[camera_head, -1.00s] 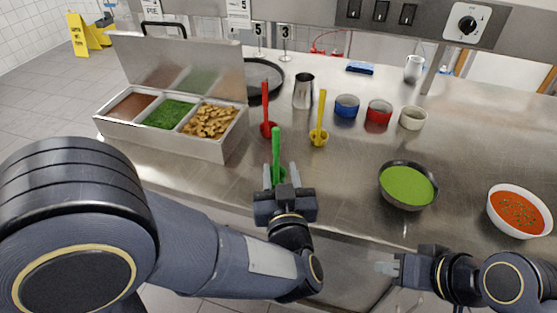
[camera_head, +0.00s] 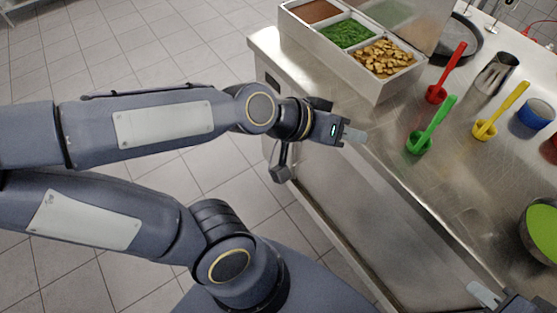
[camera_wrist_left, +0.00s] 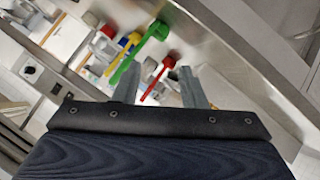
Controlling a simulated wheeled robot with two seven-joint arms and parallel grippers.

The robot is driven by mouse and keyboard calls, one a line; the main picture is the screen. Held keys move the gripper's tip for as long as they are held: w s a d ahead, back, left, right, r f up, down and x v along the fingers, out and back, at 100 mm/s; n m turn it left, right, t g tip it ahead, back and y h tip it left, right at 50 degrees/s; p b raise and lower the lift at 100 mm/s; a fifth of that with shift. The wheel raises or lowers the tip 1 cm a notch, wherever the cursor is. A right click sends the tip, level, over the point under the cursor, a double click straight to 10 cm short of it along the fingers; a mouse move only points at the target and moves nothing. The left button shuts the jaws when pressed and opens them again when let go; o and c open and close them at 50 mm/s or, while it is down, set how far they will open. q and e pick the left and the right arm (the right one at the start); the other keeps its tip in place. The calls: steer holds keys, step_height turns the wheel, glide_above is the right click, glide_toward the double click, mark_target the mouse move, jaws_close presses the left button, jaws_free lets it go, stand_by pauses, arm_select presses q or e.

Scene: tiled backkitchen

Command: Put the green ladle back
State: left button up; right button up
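The green ladle (camera_head: 435,122) stands on the steel counter, its bowl down and its handle tilted up to the right. It also shows in the left wrist view (camera_wrist_left: 127,67). My left gripper (camera_head: 357,137) is left of the ladle, apart from it, over the counter's front edge. Its two fingers (camera_wrist_left: 158,82) are spread and empty in the left wrist view. My right gripper (camera_head: 485,295) is only partly in view at the bottom right; one pale finger shows, and its opening is hidden.
A red ladle (camera_head: 450,72) and a yellow ladle (camera_head: 503,110) stand close behind the green one. A steel container (camera_head: 366,78) with food compartments is at the back left. A metal pitcher (camera_head: 495,74), blue bowl (camera_head: 534,114) and green-filled bowl (camera_head: 540,232) are to the right.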

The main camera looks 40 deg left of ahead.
arm_select(q)
steer(key=s+a+f+g+y, duration=0.1)
steer(key=s+a+f, duration=0.1)
steer(key=s, duration=0.3)
steer(key=s+a+f+n+g+y, duration=0.1)
steer(key=s+a+f+g, duration=0.1)
steer(key=s+a, duration=0.3)
steer(key=shift+s+a+f+y, duration=0.15)
steer(key=shift+s+f+y, duration=0.1)
steer(key=shift+f+y, duration=0.15)
steer(key=shift+r, duration=0.1)
